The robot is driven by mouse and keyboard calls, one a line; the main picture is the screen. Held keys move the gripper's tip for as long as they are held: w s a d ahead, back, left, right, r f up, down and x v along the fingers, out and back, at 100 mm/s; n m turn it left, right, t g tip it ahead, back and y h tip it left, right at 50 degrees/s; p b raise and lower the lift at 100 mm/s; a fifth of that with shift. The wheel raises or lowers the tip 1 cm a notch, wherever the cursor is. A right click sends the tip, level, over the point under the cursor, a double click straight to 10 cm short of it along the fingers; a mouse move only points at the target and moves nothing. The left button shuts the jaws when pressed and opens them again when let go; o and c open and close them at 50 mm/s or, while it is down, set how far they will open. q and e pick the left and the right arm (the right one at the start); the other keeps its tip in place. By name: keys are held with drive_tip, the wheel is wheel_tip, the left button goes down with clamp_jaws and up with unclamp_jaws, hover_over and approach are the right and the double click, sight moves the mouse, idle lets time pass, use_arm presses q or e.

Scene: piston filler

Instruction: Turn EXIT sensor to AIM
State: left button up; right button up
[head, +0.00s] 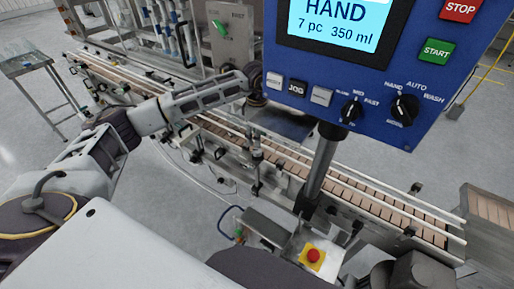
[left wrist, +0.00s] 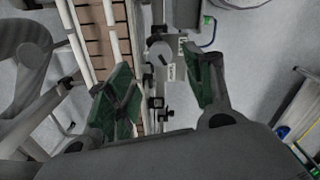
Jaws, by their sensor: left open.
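In the left wrist view, a round grey knob (left wrist: 160,52) with a dark pointer mark sits on a bracket beside the conveyor. My left gripper (left wrist: 156,58) is open, with one green-padded finger on each side of the knob in the picture. No contact with it shows. In the head view my left arm reaches from the left to the blue panel's lower left corner, and its fingers are not clear there.
The blue control panel (head: 430,85) reads HAND, 7 pc 350 ml, and stands on a grey post (head: 322,165). The conveyor (head: 380,200) with side rails runs below it. A red stop button (head: 313,255) on yellow is near the front. Open floor lies left of the conveyor.

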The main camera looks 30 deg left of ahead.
sight(257, 150)
use_arm(q)
drive_tip(key=shift+f+p, duration=0.55)
drive_tip(key=shift+f, duration=3)
drive_tip(key=c, duration=1)
